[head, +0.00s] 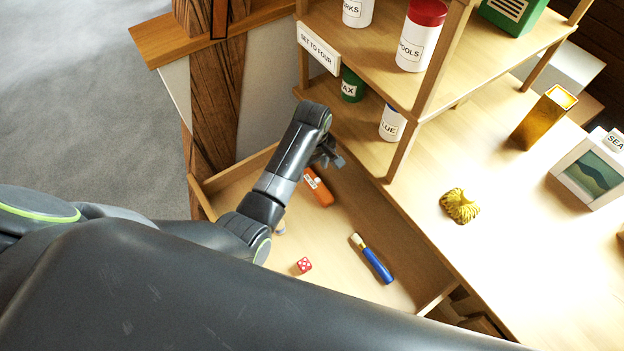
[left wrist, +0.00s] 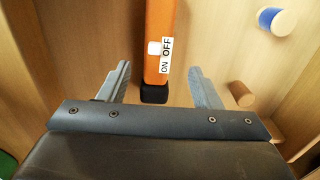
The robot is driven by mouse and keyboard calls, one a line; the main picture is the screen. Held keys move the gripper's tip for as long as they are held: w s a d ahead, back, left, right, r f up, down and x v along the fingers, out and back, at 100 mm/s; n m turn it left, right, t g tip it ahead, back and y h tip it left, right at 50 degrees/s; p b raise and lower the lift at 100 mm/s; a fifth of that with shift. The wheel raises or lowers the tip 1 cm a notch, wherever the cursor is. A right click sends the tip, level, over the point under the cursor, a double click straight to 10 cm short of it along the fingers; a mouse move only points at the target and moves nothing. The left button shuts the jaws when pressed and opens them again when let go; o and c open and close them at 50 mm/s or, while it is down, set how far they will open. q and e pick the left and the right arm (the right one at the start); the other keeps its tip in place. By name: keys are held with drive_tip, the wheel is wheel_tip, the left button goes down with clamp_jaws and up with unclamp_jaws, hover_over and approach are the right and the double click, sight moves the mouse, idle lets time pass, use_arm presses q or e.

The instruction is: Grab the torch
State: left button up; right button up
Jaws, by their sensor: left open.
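The torch (head: 318,190) is orange with a white label and lies in the open wooden drawer (head: 325,245). In the left wrist view the torch (left wrist: 159,30) runs down from the top edge, with an ON OFF label, a pale switch and a black end. My left gripper (head: 328,156) is open at the torch's far end in the head view. In the left wrist view its two fingers stand apart, one on each side of the torch's black end, with gaps on both sides. My right gripper is not in view.
The drawer also holds a blue-handled brush (head: 372,260) and a red die (head: 304,265). A shelf with labelled tins, including a red-lidded one (head: 422,35), stands beside the gripper. A timber post (head: 213,110) stands behind the drawer.

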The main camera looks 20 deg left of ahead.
sight(313, 179)
use_arm(q)
drive_tip(key=shift+f, duration=0.95)
wheel_tip(313, 179, down, 5)
drive_tip(key=shift+w+d+r, duration=0.1)
drive_tip(key=shift+w, duration=0.05)
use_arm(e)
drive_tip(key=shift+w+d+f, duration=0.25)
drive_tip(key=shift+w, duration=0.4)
use_arm(q)
drive_tip(key=c, duration=1.1)
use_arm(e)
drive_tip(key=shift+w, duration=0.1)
